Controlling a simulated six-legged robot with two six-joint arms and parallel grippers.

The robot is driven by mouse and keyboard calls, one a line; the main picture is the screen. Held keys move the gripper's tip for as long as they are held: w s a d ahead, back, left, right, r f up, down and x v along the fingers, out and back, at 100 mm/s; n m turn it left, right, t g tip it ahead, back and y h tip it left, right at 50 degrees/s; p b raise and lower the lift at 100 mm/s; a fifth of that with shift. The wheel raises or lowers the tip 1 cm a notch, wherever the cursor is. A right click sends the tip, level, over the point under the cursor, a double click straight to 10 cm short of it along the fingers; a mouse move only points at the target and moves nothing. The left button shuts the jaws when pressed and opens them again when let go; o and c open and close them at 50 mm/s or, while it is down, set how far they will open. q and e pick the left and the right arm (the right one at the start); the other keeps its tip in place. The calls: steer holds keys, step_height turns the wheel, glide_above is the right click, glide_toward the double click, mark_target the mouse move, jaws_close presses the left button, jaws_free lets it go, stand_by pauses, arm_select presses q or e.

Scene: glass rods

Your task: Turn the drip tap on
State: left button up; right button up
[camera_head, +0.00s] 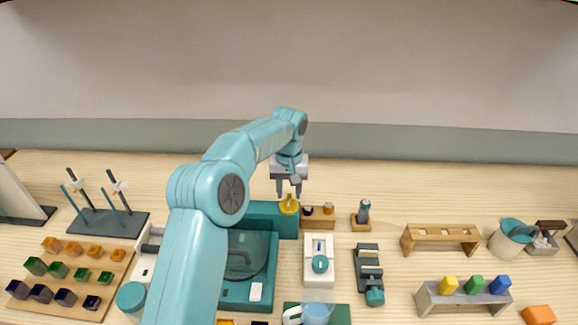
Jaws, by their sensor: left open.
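My left gripper (289,193) points down at the back of the bench, open, with its two short fingers apart. A yellow rounded piece (289,206) sits directly below the fingertips, at the top of a teal block (262,216). I cannot tell whether the fingers touch it or are just above it. No part is clearly recognisable as the drip tap; the yellow piece may be its handle. A white block with a teal round knob (320,264) and a dark fixture with a teal end (374,296) stand to the right. My right gripper is out of view.
My left arm hides part of the teal machine (263,291). Small bottles on a wooden stand (318,224) sit close right of the gripper. A rod rack (100,222) is left. The bench behind is clear.

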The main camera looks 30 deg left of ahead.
mark_target(289, 199)
arm_select(q)
step_height(289, 199, up, 14)
steer(key=p, duration=0.3)
steer(key=shift+s, duration=0.15)
stand_by(0.4)
